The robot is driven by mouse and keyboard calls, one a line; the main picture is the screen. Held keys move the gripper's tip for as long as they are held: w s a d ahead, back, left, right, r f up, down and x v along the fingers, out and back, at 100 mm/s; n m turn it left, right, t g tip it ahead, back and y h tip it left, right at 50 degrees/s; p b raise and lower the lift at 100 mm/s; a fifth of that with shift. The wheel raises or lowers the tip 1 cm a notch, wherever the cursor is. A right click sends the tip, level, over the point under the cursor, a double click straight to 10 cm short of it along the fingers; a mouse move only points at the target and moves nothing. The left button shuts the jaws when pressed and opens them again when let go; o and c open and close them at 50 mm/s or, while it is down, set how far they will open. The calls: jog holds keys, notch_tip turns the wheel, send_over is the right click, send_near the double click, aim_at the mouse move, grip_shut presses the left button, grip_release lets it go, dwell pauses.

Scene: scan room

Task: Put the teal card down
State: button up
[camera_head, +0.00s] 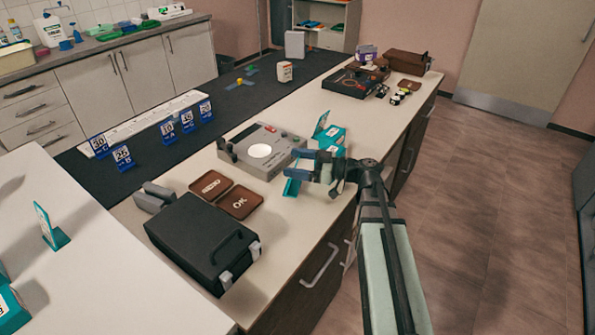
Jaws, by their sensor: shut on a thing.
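My gripper (298,164) is over the right part of the white-topped counter, near its front edge, with its blue fingers pointing left. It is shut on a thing. A small teal piece (291,187) shows just below the fingers and looks like the teal card; most of it is hidden by the gripper. I cannot tell whether it touches the counter. A teal box (332,138) stands right behind the gripper, with an upright teal-edged card (321,123) at its left.
A grey device (263,150) with a white disc sits left of my gripper. Brown trays (239,202), one marked OK, and a black case (202,242) are nearer. Blue number markers (123,158) stand on the dark mat. Another teal-footed card (49,228) stands on the near-left white table.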

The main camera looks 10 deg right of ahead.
aim_at(298, 188)
jog(key=shift+f, duration=1.6)
jog(key=o, duration=1.1)
jog(key=shift+f, duration=0.1)
jog(key=shift+d, duration=0.15)
jog(key=v, duration=1.1)
jog(key=shift+s+d, duration=0.15)
jog(key=shift+d, duration=0.2)
